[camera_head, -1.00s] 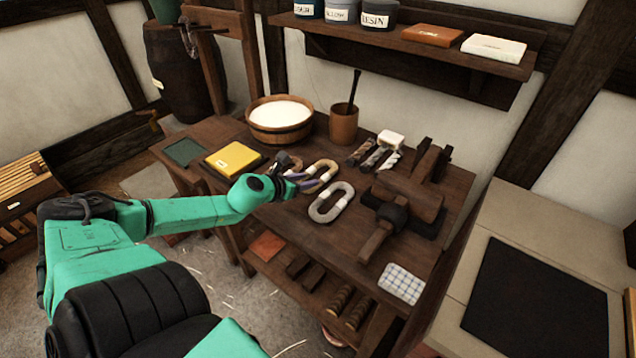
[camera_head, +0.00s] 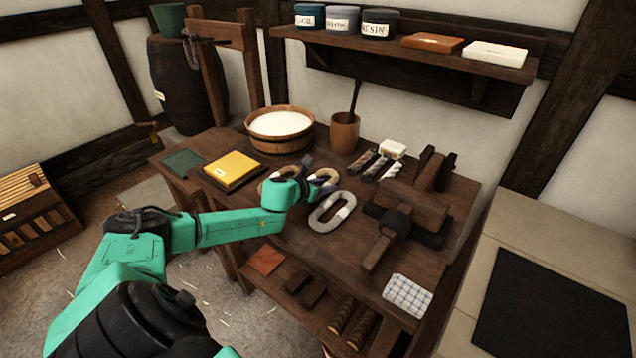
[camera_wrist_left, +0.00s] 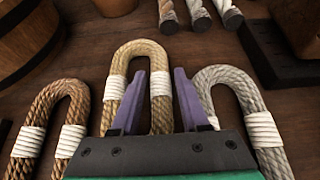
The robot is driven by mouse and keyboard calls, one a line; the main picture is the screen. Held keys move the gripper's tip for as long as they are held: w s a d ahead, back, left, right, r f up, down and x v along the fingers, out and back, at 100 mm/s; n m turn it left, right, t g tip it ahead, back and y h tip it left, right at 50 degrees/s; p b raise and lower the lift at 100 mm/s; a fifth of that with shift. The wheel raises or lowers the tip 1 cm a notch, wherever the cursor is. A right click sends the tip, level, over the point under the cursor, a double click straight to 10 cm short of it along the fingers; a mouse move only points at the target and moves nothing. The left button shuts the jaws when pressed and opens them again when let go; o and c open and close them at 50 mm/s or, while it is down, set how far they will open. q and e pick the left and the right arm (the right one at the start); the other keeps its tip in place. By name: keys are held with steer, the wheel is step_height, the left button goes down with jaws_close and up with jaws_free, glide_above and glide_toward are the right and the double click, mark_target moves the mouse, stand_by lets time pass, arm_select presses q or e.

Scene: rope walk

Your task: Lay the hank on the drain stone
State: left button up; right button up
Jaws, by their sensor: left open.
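Three looped hanks lie on the wooden bench: a brown one (camera_wrist_left: 48,125) at left, a tan one (camera_wrist_left: 140,55) in the middle and a grey one (camera_wrist_left: 235,85) at right, each with white bindings. In the head view the grey hank (camera_head: 332,212) lies clear, while my arm partly covers the tan (camera_head: 325,174) and brown ones. My left gripper (camera_wrist_left: 158,78) is open, with its purple fingers either side of the tan hank's right leg; I cannot tell whether they touch it. A dark slab (camera_head: 550,305), possibly the drain stone, lies on the pale counter at right. My right gripper is out of view.
A wooden tub of white stuff (camera_head: 280,125), a brown cup (camera_head: 344,132) and a yellow block (camera_head: 232,170) stand on the bench (camera_head: 330,258). Wooden tools (camera_head: 405,215) sit right of the hanks. A shelf (camera_head: 440,65) overhangs the back.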

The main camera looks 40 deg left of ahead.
arm_select(q)
jaws_close()
